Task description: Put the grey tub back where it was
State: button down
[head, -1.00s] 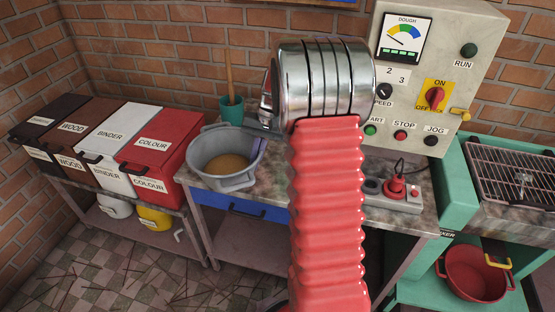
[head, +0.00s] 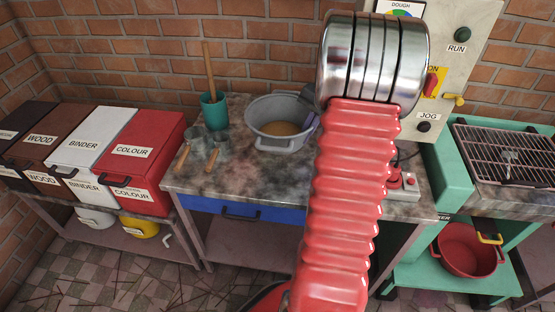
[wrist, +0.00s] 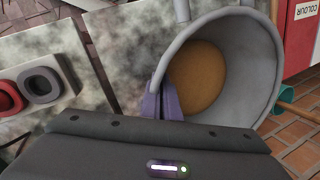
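The grey tub (head: 264,132), with tan-brown contents, is at the back of the stone-topped bench (head: 250,180), right of the teal pot (head: 213,112). In the head view my gripper (head: 312,121) is at its right side, partly behind my red arm. In the wrist view the purple fingers (wrist: 163,104) are close together on the wall of the tub (wrist: 262,55), one inside and one outside the rim. The tub looks roughly level. I cannot tell if its base touches the bench top.
The colour bin (head: 140,150) is further left. A control panel (head: 470,60) rises behind my arm. A switch box (head: 405,183) is at right. The front middle of the bench is clear.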

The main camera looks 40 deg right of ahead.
jog(key=shift+w+a+f, duration=0.1)
jog(key=shift+a+f, duration=0.05)
jog(key=shift+f, duration=2.95)
jog(key=shift+f, duration=1.85)
jog(key=shift+f, duration=0.1)
jog(key=c, duration=2)
grip_release()
jog(key=v, duration=1.2)
